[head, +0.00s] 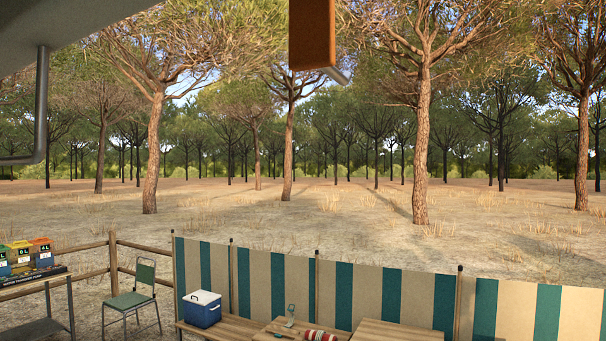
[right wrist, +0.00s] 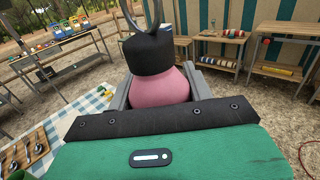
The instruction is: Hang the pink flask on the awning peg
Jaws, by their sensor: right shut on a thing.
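The pink flask (right wrist: 160,84) is in the right wrist view, with a black cap (right wrist: 155,52) and a dark loop at its top. My right gripper (right wrist: 157,90) has a grey finger on each side of the flask's body and is shut on it. The cap and loop stick out beyond the fingers. The flask and both grippers are out of the head view.
A striped windbreak (head: 395,295) stands behind low wooden tables (head: 385,331). A blue cooler (head: 203,308) sits on one. A green chair (head: 140,295) and a shelf with boxes (head: 30,255) are at left. In the right wrist view, a checked cloth (right wrist: 88,105) lies below left.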

